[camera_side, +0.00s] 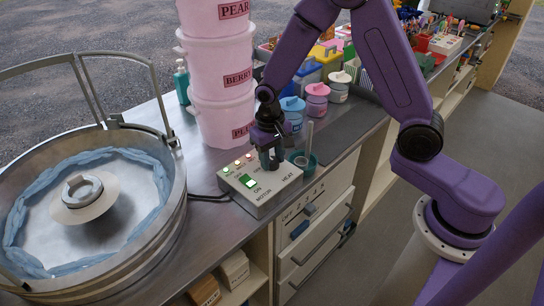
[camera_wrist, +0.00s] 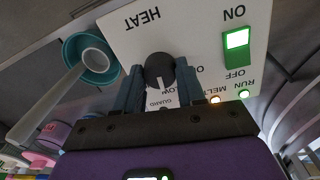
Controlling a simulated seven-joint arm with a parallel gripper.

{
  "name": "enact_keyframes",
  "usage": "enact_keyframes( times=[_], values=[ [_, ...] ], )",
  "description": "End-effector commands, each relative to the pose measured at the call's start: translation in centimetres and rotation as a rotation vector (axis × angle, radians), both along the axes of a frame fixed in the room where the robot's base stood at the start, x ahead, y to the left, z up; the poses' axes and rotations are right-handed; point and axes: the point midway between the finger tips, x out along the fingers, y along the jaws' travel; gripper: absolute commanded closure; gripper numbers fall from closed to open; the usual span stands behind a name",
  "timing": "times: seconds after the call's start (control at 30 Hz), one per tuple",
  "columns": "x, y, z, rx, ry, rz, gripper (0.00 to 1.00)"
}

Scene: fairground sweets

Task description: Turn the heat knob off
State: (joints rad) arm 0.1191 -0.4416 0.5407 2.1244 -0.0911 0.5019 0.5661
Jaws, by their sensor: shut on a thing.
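The heat knob (camera_wrist: 159,70) is a dark round knob with a pale pointer mark towards the bottom of the wrist view. It sits beside the word HEAT on a white control box (camera_side: 262,200). My gripper (camera_wrist: 160,88) has a finger on each side of the knob and is shut on it. In the side view my gripper (camera_side: 271,160) points down at the back right of the box and hides the knob. The pointer's setting cannot be read.
A green lit rocker switch (camera_wrist: 237,42) marked ON and OFF and small lit lamps (camera_wrist: 215,100) are on the box. A teal cup (camera_side: 303,163) with a pale stick stands close right of my gripper. Pink tubs (camera_side: 222,80) stand behind; a large metal bowl (camera_side: 150,235) is left.

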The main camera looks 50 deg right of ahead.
Motion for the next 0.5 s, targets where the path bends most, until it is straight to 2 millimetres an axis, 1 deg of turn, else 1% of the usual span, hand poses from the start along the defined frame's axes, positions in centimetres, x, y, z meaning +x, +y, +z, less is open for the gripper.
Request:
enact_keyframes(
  times=[0.5],
  values=[
    [0.0, -0.08, 0.05, 0.0, -0.002, 0.489, 0.91]
  ],
)
